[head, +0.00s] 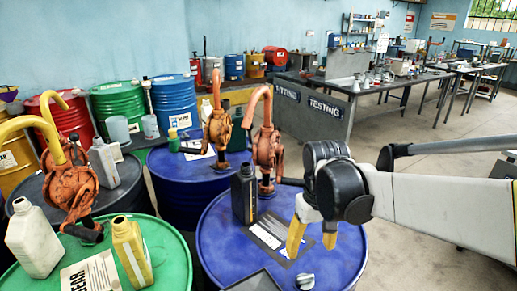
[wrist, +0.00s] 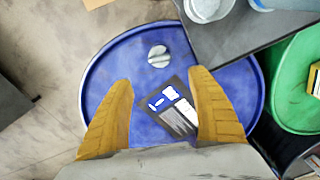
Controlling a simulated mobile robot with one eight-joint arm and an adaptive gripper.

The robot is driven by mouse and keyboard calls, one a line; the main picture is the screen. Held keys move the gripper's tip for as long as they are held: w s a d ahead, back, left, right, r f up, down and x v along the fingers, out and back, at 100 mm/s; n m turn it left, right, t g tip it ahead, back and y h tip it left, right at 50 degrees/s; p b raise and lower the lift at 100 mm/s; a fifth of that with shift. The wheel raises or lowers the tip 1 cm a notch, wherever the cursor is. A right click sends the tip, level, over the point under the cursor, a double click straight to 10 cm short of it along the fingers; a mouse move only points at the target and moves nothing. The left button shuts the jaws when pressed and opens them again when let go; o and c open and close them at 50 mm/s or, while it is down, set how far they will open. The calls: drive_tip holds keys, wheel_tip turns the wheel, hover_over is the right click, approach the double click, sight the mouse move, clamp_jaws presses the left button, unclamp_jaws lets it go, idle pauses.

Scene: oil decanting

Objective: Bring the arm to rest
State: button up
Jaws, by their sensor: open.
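My gripper (head: 312,232) is open and empty above the blue drum (head: 213,237) at the front, with its yellow fingers pointing down. In the wrist view its two fingers (wrist: 160,118) are spread wide over the blue drum top (wrist: 115,70), with nothing between them but the drum surface and label below. My arm reaches in from the right in the head view. A grey cap (head: 305,281) lies on the drum top near the front edge; it also shows in the wrist view (wrist: 158,56). A dark bottle (head: 244,194) stands upright on the drum, left of my gripper.
An orange pump (head: 268,147) rises from the blue drum behind the gripper. A green drum (head: 165,250) at the left bears a cream bottle (head: 33,238) and a yellow bottle (head: 131,252). A grey surface (wrist: 225,32) adjoins the blue drum. Open floor (head: 420,235) lies at the right.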

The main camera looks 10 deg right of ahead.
drive_tip(key=s+d+r+m+t, duration=0.1)
drive_tip(key=s+r+t, duration=0.3)
drive_tip(key=s+t, duration=0.3)
drive_tip(key=shift+s+d+m, duration=0.3)
drive_tip(key=shift+s+d, duration=0.1)
drive_tip(key=shift+s, duration=1.05)
